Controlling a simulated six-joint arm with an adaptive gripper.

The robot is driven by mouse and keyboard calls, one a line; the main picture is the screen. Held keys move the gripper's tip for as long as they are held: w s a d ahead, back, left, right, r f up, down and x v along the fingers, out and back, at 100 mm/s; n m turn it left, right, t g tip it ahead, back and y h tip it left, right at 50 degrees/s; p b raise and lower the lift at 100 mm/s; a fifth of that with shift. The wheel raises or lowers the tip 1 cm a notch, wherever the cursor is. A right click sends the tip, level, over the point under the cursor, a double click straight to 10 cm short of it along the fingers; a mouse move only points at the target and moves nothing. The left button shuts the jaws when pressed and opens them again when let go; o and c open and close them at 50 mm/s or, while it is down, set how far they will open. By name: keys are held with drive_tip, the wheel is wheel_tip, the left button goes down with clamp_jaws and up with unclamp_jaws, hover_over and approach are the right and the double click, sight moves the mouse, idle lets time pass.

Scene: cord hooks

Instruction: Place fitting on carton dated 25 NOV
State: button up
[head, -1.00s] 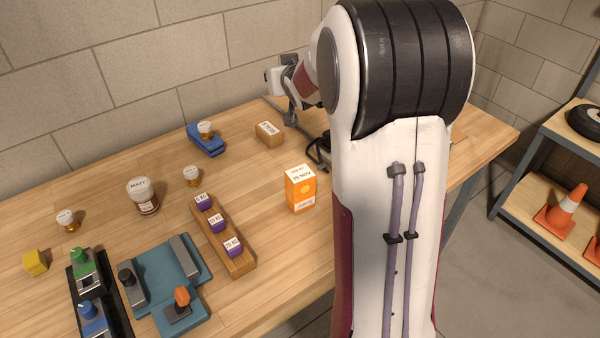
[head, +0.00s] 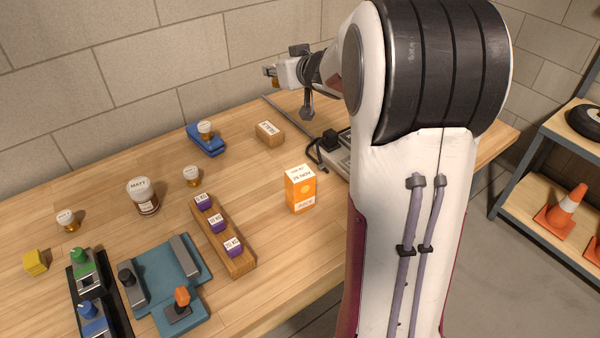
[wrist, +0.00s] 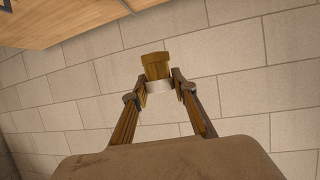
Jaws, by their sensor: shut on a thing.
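My gripper (head: 272,74) is raised near the back wall in the head view, above the far edge of the bench. In the wrist view, its two fingers (wrist: 160,86) are closed on a brass fitting with a pale band (wrist: 156,65). An orange and white carton (head: 300,190) stands upright on the bench, well below and to the right of my gripper.
Brass fittings with white tops stand on the bench (head: 192,176) and on a blue block (head: 206,140). A jar labelled MATT (head: 147,204), a wooden rack (head: 238,262) with purple pieces and a teal fixture (head: 160,262) fill the left. A grey device with a cable (head: 337,150) lies behind the orange carton.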

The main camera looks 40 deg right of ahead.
drive_tip(key=shift+s+a+r+n+y, duration=0.2)
drive_tip(key=shift+s+n+y, duration=0.2)
drive_tip(key=shift+s, duration=0.15)
drive_tip(key=s+a+f+n+y, duration=0.2)
drive_tip(key=s+y, duration=0.1)
drive_tip(key=s, duration=0.4)
drive_tip(key=s+a+f+n+y, duration=0.2)
drive_tip(key=s+f+n+y, duration=0.1)
drive_tip(key=s, duration=0.4)
drive_tip(key=shift+s+a+g, duration=0.3)
drive_tip(key=shift+s, duration=0.05)
drive_tip(key=shift+f, duration=0.2)
hover_over(300, 173)
drive_tip(key=shift+f, duration=3.05)
drive_tip(key=shift+f, duration=1.85)
drive_tip(key=shift+f, duration=0.15)
